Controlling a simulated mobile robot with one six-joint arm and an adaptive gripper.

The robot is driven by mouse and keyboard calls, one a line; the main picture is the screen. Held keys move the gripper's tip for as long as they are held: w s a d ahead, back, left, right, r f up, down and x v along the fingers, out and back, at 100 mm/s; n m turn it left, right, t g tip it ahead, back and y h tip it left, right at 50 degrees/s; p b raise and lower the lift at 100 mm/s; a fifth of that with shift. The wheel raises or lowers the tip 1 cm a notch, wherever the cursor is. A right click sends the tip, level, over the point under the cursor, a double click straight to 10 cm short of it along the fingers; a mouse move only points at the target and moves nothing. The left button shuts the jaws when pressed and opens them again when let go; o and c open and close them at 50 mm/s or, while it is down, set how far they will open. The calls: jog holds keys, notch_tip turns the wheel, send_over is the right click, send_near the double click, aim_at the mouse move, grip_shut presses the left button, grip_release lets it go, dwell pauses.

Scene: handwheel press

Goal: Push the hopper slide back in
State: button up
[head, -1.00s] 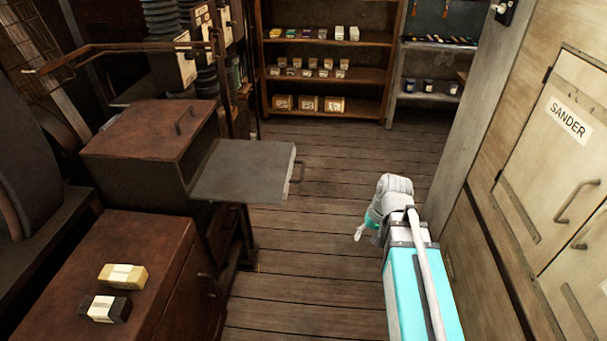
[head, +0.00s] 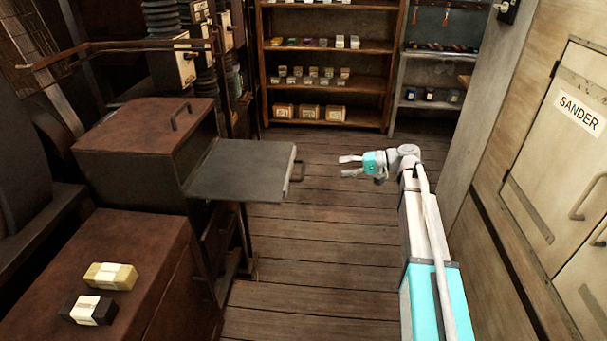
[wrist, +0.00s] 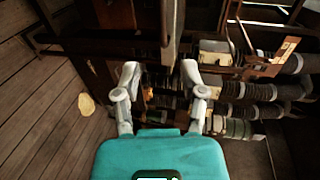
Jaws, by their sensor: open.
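The hopper slide (head: 238,172) is a flat grey plate.
A brown cabinet (head: 130,240) at front left bears a yellow block (head: 110,276) and a dark block with a white label (head: 88,310). Shelves (head: 325,55) stand at the back. A cupboard marked SANDER (head: 560,150) is on the right. The plank floor (head: 300,260) is clear.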

aim_at(302, 169)
jog(key=shift+w+r, duration=0.1)
jog(key=shift+w, duration=0.05)
dwell(0.3)
jog(key=b+x, duration=0.2)
jog(key=x, duration=1.1)
jog(key=shift+a+b, duration=0.4)
grip_shut()
